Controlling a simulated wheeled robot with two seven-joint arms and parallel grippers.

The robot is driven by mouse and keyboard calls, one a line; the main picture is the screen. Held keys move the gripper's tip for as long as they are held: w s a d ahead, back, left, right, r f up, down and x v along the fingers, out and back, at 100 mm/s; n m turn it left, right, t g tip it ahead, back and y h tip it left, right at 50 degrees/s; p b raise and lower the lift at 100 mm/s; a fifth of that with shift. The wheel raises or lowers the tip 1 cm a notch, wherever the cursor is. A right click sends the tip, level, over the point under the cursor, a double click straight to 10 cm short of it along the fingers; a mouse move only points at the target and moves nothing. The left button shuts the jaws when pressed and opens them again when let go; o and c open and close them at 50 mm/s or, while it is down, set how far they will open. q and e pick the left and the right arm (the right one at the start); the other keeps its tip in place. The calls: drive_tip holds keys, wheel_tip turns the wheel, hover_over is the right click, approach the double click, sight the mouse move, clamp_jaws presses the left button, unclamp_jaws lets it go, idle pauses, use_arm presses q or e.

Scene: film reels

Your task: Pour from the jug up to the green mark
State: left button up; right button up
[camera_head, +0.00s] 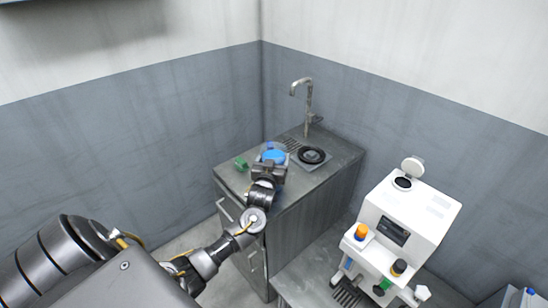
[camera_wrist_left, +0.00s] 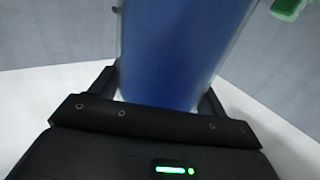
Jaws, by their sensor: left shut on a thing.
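A blue vessel (camera_head: 273,156), which I take to be the jug, is at the sink counter in the head view. My left gripper (camera_head: 268,171) is shut on it. In the left wrist view the blue body (camera_wrist_left: 172,50) fills the space between the fingers, with pale, clear-looking edges. Its spout and top are not clear, and I cannot tell whether it touches the counter. A small green object (camera_head: 241,163) lies on the counter left of it; a green piece also shows in the left wrist view (camera_wrist_left: 288,7). I cannot make out a green mark. My right gripper is out of view.
The grey counter (camera_head: 340,160) has a tap (camera_head: 308,105) and a round black drain (camera_head: 312,155) right of the jug. A white machine (camera_head: 415,215) with an open round lid (camera_head: 413,166), orange and black knobs stands at right on a lower surface. Walls close the corner behind.

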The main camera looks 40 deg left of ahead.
use_arm(q)
drive_tip(key=shift+d+r, duration=0.1)
drive_tip(key=shift+r, duration=0.05)
drive_tip(key=o, duration=1.6)
drive_tip(key=shift+f, duration=0.4)
drive_tip(key=o, duration=0.5)
drive_tip(key=shift+s+r, duration=0.15)
drive_tip(key=shift+c, duration=0.2)
